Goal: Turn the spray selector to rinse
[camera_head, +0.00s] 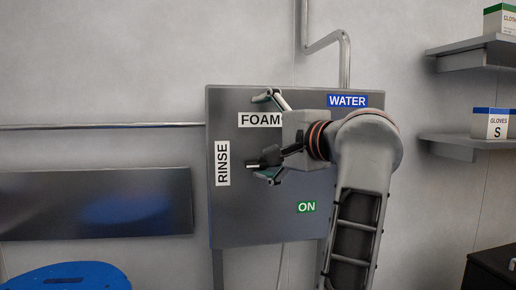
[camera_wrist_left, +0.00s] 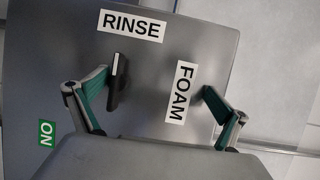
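The spray selector is a dark lever (camera_head: 269,158) on the grey metal panel (camera_head: 230,225). It also shows in the left wrist view (camera_wrist_left: 117,85), with a pale line along it. The lever lies nearly level in the head view, its free end toward the RINSE label (camera_head: 222,163). The FOAM label (camera_head: 260,120) is above it. My left gripper (camera_head: 262,136) is in front of the panel with its fingers wide apart. In the left wrist view (camera_wrist_left: 157,82), the lever is close beside the left finger; I cannot tell whether they touch. My right gripper is not in view.
The panel also carries a WATER label (camera_head: 347,101) and a green ON label (camera_head: 307,207). A pipe runs above it. Shelves with a gloves box (camera_head: 490,124) stand at the right. A blue tub (camera_head: 65,277) is at the lower left.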

